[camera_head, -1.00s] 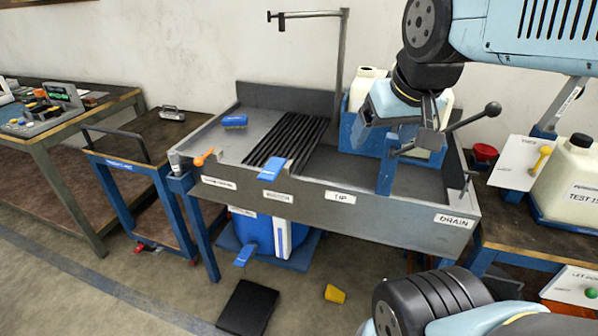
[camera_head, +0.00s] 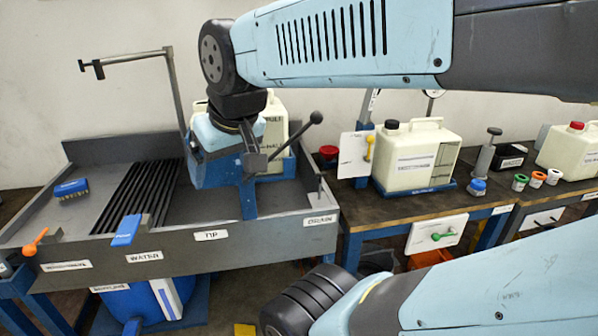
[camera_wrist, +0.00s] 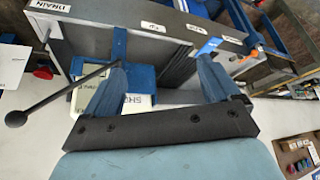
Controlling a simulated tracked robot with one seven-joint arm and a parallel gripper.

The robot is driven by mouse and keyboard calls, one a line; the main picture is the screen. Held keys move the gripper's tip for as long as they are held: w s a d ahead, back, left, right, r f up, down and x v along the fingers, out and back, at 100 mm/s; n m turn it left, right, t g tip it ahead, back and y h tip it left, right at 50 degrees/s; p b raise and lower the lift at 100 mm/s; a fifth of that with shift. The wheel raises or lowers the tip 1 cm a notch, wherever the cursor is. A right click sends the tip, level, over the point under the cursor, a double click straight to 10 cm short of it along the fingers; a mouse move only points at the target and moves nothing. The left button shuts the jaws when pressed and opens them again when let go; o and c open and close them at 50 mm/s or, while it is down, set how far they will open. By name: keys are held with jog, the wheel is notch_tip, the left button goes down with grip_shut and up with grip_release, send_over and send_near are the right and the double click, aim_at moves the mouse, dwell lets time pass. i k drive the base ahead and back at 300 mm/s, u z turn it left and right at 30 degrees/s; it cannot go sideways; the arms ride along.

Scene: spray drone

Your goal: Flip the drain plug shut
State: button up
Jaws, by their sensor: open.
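A thin upright dark peg (camera_head: 320,188) stands at the right end of the grey basin (camera_head: 285,238), just above the DRAIN label (camera_head: 320,219). I take it for the drain plug's lever; the plug's mouth is not clearly visible. My gripper's two blue fingers are spread wide and empty in the wrist view (camera_wrist: 162,64). In the head view my gripper is over the basin, left of the peg; its fingertips are hard to make out. A long lever with a black ball knob (camera_head: 316,117) rises between the gripper and the peg; it also crosses the left side of the wrist view (camera_wrist: 16,118).
A cream tank (camera_head: 275,122) sits in a blue cradle (camera_head: 218,172) close to my gripper. A bench (camera_head: 400,209) right of the basin holds another tank (camera_head: 420,157), a red-topped pot (camera_head: 328,153) and caps.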

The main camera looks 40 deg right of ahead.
aim_at(320, 174)
jog(key=z, duration=0.15)
jog(key=k, duration=1.45)
jog(key=z, duration=0.35)
jog(key=i, duration=1.1)
jog(key=u, duration=0.05)
